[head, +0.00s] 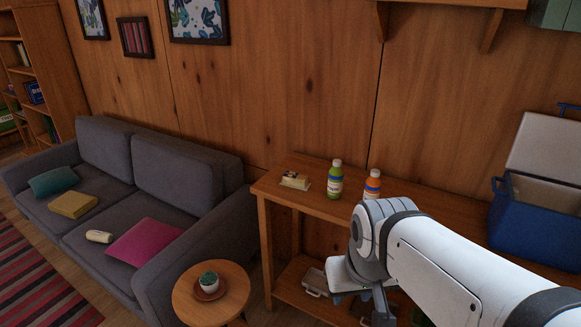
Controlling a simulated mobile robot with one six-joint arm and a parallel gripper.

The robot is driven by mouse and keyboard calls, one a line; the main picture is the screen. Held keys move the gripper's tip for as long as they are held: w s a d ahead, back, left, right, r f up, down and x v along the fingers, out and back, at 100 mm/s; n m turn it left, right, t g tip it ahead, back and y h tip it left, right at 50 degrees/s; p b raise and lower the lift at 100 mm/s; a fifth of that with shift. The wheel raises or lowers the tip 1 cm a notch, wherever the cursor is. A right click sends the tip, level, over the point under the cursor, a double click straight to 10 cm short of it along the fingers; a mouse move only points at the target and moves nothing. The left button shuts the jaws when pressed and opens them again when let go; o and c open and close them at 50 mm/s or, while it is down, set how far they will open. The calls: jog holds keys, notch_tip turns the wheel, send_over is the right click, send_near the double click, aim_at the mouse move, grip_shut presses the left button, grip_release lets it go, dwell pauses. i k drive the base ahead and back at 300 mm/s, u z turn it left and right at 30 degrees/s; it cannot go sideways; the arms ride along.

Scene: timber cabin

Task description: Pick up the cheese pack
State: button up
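A small pale yellow and white pack (295,180), which looks like the cheese pack, lies near the left end of the wooden side table (318,204). My gripper (372,312) shows only in part at the bottom of the head view, below my white arm. It is in front of the side table, to the right of the pack and apart from it. Its fingertips are too dark and cut off to tell whether it is open or shut.
A round stool (185,297) with a potted cactus (208,281) stands before the grey sofa (205,170).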

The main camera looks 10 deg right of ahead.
aim_at(289, 179)
jog(key=u, duration=0.1)
jog(key=i, duration=1)
jog(key=z, duration=0.1)
